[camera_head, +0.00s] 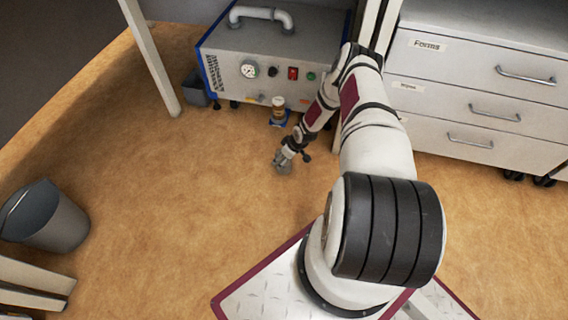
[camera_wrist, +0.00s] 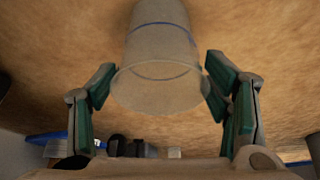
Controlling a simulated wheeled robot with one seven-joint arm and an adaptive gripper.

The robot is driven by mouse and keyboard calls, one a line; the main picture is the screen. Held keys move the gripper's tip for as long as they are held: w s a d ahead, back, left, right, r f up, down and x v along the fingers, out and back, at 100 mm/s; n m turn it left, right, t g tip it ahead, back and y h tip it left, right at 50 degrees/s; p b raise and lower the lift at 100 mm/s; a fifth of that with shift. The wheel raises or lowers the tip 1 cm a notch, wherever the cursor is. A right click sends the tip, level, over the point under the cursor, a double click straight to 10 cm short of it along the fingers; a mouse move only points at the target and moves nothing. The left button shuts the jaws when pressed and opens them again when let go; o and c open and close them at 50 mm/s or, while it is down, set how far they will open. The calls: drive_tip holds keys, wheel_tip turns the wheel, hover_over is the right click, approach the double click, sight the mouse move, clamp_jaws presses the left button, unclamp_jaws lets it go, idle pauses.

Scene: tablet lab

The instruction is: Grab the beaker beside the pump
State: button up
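The beaker (camera_wrist: 157,60) is clear and grey, with a thin dark line around its wall. In the wrist view it stands between the two fingers of my gripper (camera_wrist: 160,82), which lie close to its sides near the wide end. I cannot tell whether both fingers press on it. In the head view my gripper (camera_head: 286,158) is low over the floor, with the small grey beaker (camera_head: 283,168) at its tips. The pump (camera_head: 262,68) is a grey box with a gauge, a red switch and a top handle, behind my gripper.
A drawer cabinet (camera_head: 480,95) is at the right, a table leg (camera_head: 152,62) at the left, and a grey bin (camera_head: 45,217) at the far left. The floor (camera_head: 165,200) in the middle is clear.

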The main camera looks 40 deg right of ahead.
drive_tip(key=c, duration=0.5)
drive_tip(key=shift+r, duration=0.15)
